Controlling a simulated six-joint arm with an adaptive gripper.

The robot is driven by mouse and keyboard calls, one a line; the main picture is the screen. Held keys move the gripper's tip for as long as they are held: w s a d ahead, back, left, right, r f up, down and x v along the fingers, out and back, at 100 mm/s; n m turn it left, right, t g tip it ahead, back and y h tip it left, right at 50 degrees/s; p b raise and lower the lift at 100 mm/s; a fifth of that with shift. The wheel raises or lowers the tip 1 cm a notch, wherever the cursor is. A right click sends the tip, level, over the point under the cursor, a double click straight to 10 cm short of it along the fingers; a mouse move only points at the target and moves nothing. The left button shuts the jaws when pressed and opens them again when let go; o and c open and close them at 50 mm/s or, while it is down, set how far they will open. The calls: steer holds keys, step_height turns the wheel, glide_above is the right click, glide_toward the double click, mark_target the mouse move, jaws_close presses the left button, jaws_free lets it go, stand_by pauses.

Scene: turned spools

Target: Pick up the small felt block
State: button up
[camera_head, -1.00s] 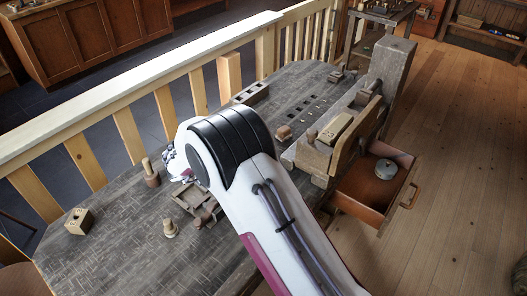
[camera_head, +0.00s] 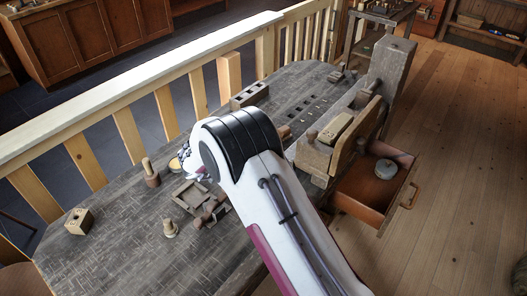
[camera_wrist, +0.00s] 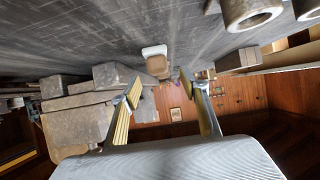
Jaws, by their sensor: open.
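A small brown block with a pale face, which looks like the felt block (camera_wrist: 158,62), lies on the table surface in the wrist view, beyond the fingertips and roughly between them. In the head view what looks like the same block (camera_head: 285,131) shows only in part beside my arm. My gripper (camera_wrist: 160,90) is open, with nothing between its fingers, apart from the block.
A heavy wooden fixture (camera_head: 318,155) stands right of the block, above an open drawer (camera_head: 357,200). A box with holes (camera_head: 249,95) stands behind. The front left is largely clear.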

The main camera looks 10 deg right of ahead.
steer(key=shift+x, duration=1.6)
steer(key=shift+s, duration=0.1)
steer(key=c, duration=1.2)
